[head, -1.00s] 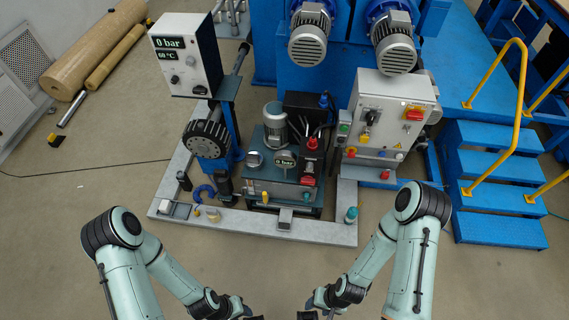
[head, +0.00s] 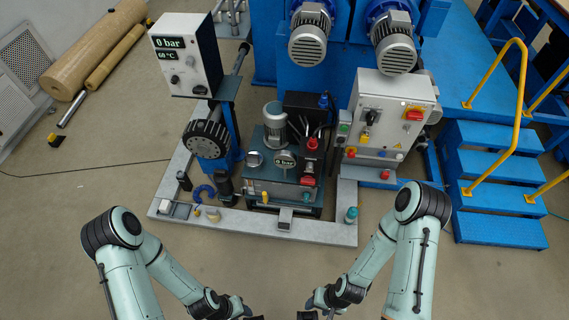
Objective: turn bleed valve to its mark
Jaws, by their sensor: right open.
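My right gripper (head: 320,315) is at the bottom edge, open and apart from the unit. My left gripper (head: 256,317) is at the bottom edge, partly cut off; its jaws cannot be read.
The grey frame (head: 327,232) carries a few small items along its front edge. A control box (head: 391,118) stands at right, a display box reading 0 bar and 60 °C (head: 186,55) at left. Blue steps (head: 497,200) are at far right. Floor before the frame is clear.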

